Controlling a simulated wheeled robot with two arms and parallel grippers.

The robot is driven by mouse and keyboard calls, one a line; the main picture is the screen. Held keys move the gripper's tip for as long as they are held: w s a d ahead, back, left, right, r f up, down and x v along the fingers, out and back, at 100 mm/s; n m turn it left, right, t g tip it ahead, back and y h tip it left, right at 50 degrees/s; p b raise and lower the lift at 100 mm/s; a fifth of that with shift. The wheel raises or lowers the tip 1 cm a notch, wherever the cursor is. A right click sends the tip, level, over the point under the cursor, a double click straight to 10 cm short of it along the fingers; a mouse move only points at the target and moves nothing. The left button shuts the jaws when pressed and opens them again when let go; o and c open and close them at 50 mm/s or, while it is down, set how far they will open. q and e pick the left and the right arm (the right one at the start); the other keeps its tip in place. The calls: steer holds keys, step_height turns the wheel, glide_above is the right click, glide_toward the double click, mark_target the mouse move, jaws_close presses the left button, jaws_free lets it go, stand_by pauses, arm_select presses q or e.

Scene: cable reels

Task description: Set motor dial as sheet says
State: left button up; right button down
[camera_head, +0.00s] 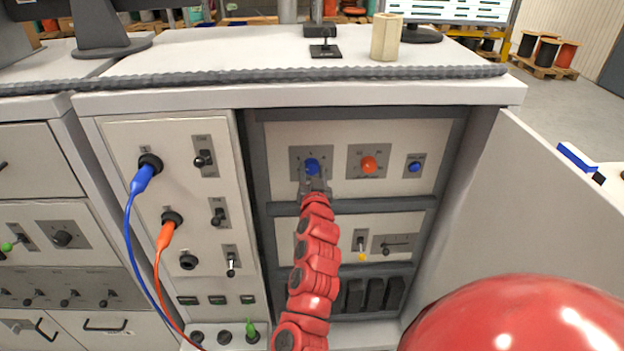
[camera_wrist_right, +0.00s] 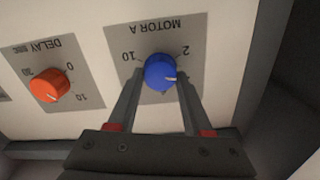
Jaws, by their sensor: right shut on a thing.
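The blue motor dial (camera_head: 312,166) sits on a grey plate in the upper panel of the open cabinet. In the right wrist view its plate reads MOTOR A upside down, with 10 and 2 beside the blue knob (camera_wrist_right: 159,70). The knob's white pointer mark lies toward the lower right in that view. My right gripper (camera_head: 314,183) is at the dial, its fingers (camera_wrist_right: 158,88) on either side of the knob, shut on it. No sheet is readable; a monitor (camera_head: 450,10) at the top shows rows too small to read. My left gripper is out of view.
The orange DELAY dial (camera_head: 368,164) is close beside the motor dial, with a smaller blue knob (camera_head: 415,166) further right. Blue (camera_head: 141,180) and orange (camera_head: 165,236) cable plugs are on the left panel. An open cabinet door (camera_head: 530,210) bounds the right side.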

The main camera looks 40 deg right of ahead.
steer(key=shift+m+b, duration=0.6)
steer(key=shift+m, duration=1)
steer(key=shift+c, duration=1.6)
jaws_free()
